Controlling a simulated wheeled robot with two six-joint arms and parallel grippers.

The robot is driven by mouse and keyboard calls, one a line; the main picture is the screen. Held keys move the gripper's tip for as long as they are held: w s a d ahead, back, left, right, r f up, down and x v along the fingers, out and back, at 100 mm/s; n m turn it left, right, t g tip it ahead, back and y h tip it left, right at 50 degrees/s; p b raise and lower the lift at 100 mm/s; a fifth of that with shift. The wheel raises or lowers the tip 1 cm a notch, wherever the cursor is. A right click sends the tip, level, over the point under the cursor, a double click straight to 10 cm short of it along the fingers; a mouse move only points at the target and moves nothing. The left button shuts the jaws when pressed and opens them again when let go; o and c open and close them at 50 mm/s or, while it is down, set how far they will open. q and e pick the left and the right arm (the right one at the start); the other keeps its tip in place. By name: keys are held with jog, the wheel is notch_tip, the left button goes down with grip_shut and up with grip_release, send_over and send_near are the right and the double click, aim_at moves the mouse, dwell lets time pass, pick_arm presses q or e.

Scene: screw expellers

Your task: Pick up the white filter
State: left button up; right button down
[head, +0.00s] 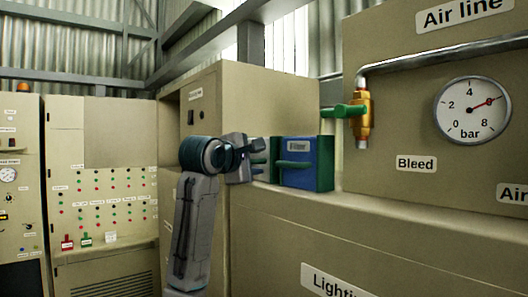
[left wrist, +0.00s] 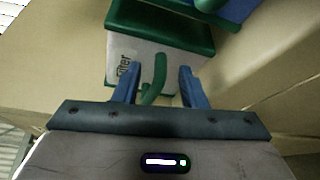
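The white filter (left wrist: 185,58) is a white box with a green top and a green loop handle (left wrist: 155,80) on its labelled front. In the left wrist view my left gripper (left wrist: 158,76) is open, with one blue finger on each side of the handle. The fingers look apart from the handle. In the head view my left gripper (head: 260,160) is in front of the white filter (head: 273,148), which is mostly hidden behind it. My right gripper is not in view.
A blue filter with a green handle (head: 300,165) stands just right of the white one on the beige ledge (head: 350,200). A beige cabinet (head: 265,90) rises behind them. A brass valve with a green lever (head: 350,110), a pipe and a pressure gauge (head: 472,110) are further right.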

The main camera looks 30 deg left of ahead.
pick_arm(q)
jog(key=shift+w+f, duration=0.1)
jog(key=shift+w, duration=0.15)
jog(key=shift+s, duration=0.15)
grip_shut()
